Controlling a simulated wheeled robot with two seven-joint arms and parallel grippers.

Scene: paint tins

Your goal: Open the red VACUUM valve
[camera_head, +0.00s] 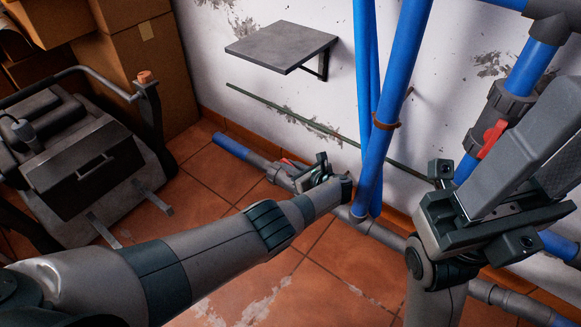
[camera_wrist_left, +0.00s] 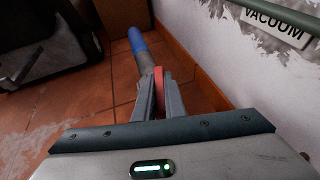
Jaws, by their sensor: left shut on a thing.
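The red valve handle (camera_wrist_left: 159,88) is between the two fingers of my left gripper (camera_wrist_left: 158,90) in the left wrist view, and the gripper is shut on it. In the head view, only a small red bit of this handle (camera_head: 287,162) shows beside my left gripper (camera_head: 300,170), low on the floor-level pipe. A VACUUM sign (camera_wrist_left: 275,18) is on the wall at the upper right of the wrist view. My right gripper (camera_head: 560,125) is raised at the right of the head view, with its fingers pointing up and right; its opening is unclear.
A second red handle (camera_head: 492,138) sits on a pipe fitting behind my right gripper. Blue vertical pipes (camera_head: 393,100) stand right of my left gripper. A grey wall shelf (camera_head: 280,45), a dark machine (camera_head: 85,165) and cardboard boxes (camera_head: 150,60) are around. Tiled floor is open in front.

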